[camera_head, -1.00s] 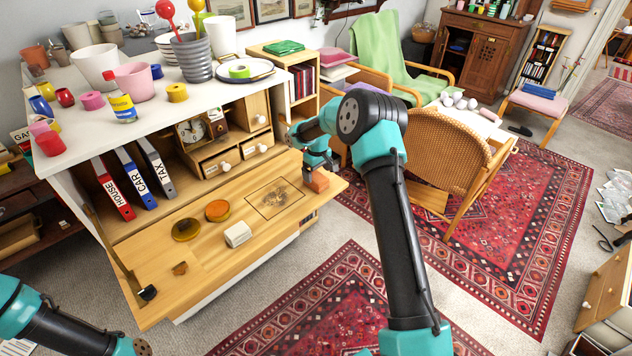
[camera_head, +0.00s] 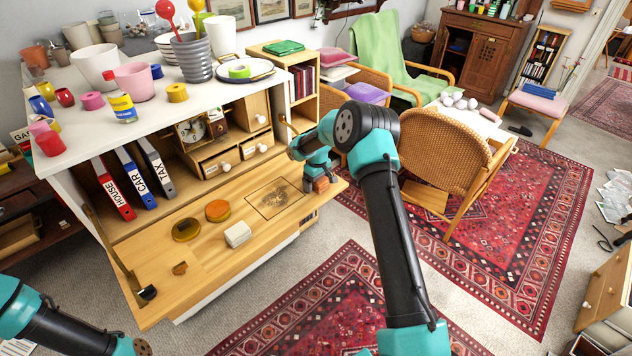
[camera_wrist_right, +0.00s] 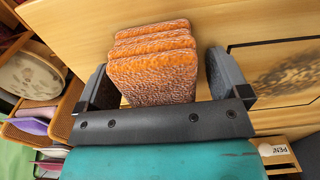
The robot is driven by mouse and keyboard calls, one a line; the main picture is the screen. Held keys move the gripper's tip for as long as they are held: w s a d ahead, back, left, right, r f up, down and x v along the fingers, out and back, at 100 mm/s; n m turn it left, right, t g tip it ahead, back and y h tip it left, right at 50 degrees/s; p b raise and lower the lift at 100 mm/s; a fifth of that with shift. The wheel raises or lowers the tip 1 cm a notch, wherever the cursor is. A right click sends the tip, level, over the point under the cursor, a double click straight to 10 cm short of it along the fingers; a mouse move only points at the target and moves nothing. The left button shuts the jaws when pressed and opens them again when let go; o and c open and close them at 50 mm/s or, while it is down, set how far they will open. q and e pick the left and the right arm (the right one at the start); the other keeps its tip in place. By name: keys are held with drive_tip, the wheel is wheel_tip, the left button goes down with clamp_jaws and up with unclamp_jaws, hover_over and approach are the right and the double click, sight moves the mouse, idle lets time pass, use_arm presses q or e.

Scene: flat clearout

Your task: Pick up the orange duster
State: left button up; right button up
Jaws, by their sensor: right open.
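The orange duster (camera_head: 321,185) stands near the right end of the lowered wooden desk flap (camera_head: 215,258). In the right wrist view the duster (camera_wrist_right: 152,75) is a block of several rough orange layers. My right gripper (camera_head: 316,174) is down at the duster. Its two dark fingers stand on either side of the duster, open, with a gap showing on the right side. The left finger is close to the duster, and I cannot tell whether it touches. My left arm shows at the lower left of the head view, but its gripper is not in view.
Binders (camera_head: 113,190) and small drawers (camera_head: 257,146) stand behind. A woven chair (camera_head: 440,155) is to the right. The flap's right edge is close.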

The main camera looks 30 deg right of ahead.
drive_tip(key=c, duration=1)
drive_tip(key=shift+r, duration=0.15)
drive_tip(key=shift+r, duration=0.65)
wheel_tip(320, 180, up, 2)
drive_tip(key=shift+r, duration=0.15)
drive_tip(key=s+a+r, duration=0.1)
drive_tip(key=s+a, duration=0.7)
drive_tip(key=s, duration=0.5)
drive_tip(key=shift+s+a, duration=0.25)
drive_tip(key=shift+s, duration=0.1)
